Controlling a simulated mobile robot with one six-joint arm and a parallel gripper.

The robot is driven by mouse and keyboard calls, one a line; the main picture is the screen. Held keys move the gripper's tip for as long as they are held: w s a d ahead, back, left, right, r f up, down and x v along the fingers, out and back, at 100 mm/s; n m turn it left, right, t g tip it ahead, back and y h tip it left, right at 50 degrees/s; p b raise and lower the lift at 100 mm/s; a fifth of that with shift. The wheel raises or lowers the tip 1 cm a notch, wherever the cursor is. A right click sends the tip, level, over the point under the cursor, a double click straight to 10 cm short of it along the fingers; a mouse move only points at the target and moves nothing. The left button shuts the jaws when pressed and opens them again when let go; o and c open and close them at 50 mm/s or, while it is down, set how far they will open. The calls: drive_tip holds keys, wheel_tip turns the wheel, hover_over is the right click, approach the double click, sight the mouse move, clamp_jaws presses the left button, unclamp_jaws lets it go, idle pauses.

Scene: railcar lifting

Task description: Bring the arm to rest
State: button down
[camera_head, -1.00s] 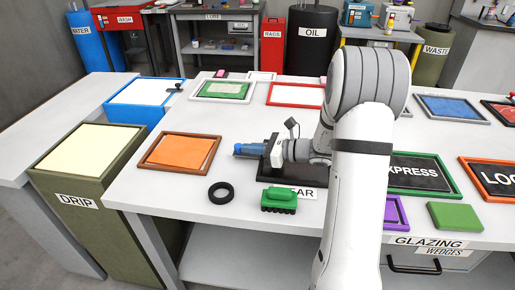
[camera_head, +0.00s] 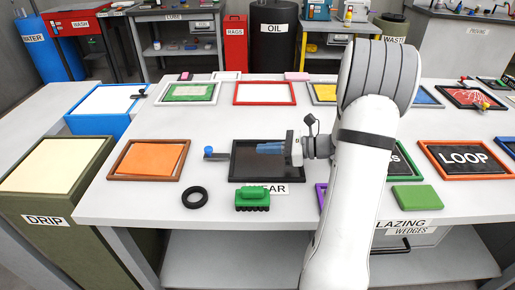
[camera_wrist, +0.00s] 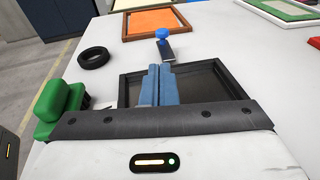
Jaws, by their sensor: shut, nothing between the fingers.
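My gripper (camera_head: 258,148) is above the dark framed tray (camera_head: 243,174) on the white table, its blue fingers pointing left in the head view. In the wrist view the fingers (camera_wrist: 158,70) lie side by side, shut and empty, over the black tray (camera_wrist: 205,74). My arm reaches in from the lower right and hides part of the table and signs behind it.
A blue-knobbed tool (camera_head: 210,152) lies left of the tray. A black ring (camera_head: 195,197) and a green brush-like block (camera_head: 252,198) lie in front. An orange panel (camera_head: 148,158) and a LOOP panel (camera_head: 463,158) flank the area.

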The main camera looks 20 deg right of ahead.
idle(0.4)
drive_tip(key=s+a+r+n+g+h+p, duration=0.5)
drive_tip(key=s+a+r+n+g, duration=0.25)
drive_tip(key=s+a+n, duration=0.4)
drive_tip(key=s+r+n+t+h+p, duration=0.2)
drive_tip(key=s+r+n+h+p, duration=0.3)
drive_tip(key=n, duration=0.7)
drive_tip(key=s+r+h, duration=0.2)
drive_tip(key=s+h, duration=0.1)
drive_tip(key=s, duration=0.1)
drive_tip(key=shift+s+d+n+h+p, duration=0.35)
drive_tip(key=shift+h, duration=0.05)
